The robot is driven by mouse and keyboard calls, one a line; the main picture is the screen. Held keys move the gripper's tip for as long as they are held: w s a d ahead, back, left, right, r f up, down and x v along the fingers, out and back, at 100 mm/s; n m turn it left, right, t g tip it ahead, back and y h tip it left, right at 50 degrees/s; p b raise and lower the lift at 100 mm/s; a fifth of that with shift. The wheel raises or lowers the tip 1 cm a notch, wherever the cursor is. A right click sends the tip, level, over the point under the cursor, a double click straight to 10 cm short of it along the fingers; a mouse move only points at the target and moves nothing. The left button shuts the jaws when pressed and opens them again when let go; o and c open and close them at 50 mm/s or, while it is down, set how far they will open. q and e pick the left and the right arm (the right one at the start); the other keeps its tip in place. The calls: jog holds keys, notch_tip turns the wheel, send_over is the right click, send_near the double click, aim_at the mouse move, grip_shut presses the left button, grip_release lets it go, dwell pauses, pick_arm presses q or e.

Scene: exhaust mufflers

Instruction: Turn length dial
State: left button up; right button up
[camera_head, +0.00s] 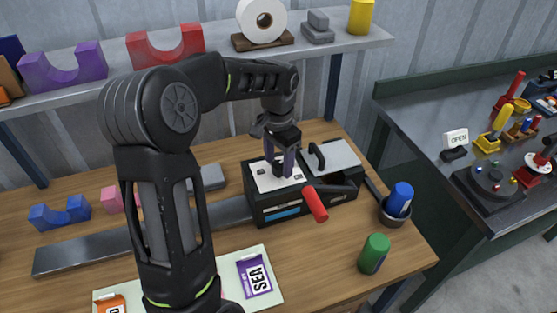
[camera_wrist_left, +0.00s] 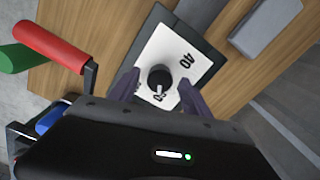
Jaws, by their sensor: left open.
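The length dial (camera_wrist_left: 160,79) is a round black knob with a pale pointer mark, on a white plate (camera_wrist_left: 183,52) with black numbers, "40" among them. The plate sits on top of a black machine box (camera_head: 265,206) on the wooden bench in the head view. My left gripper (camera_head: 283,166) points down over the plate. In the left wrist view its two purple-grey fingers (camera_wrist_left: 157,88) stand apart, one on each side of the knob. I cannot tell if they touch it. In the head view the knob is mostly hidden by the gripper. My right gripper is not in view.
A red-handled lever (camera_head: 316,204) juts from the machine's front. A blue cylinder (camera_head: 399,198) in a dark cup and a green cylinder (camera_head: 375,253) stand to the right. A grey block (camera_head: 208,179) lies left of the machine. A shelf (camera_head: 330,38) runs above.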

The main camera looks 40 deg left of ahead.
pick_arm(q)
jog(key=shift+f, duration=0.3)
grip_shut()
dwell(0.5)
